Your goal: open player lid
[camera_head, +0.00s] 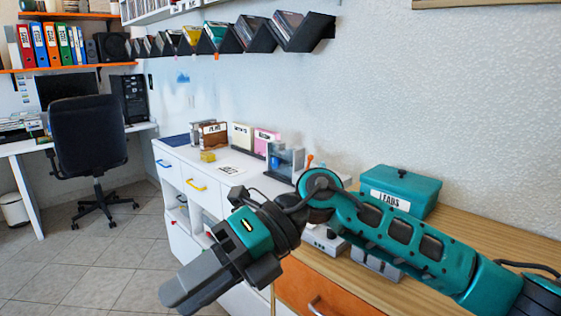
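My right gripper (188,287) hangs over the floor in front of the white cabinet, pointing down and to the left. Its fingers overlap from this angle, so I cannot tell whether they are open or shut. Nothing shows between them. My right arm crosses the wooden-topped cabinet. Grey-white devices (326,240) stand on that top, partly hidden behind the arm. I cannot tell whether one is the player, and no lid can be made out. My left gripper is not in view.
A teal box marked LEADS (398,190) stands behind my arm on the wooden top (480,228). The white cabinet (170,159) holds small boxes and racks. Angled disc shelves (300,31) hang on the wall. A black chair (88,140) and clear floor lie at left.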

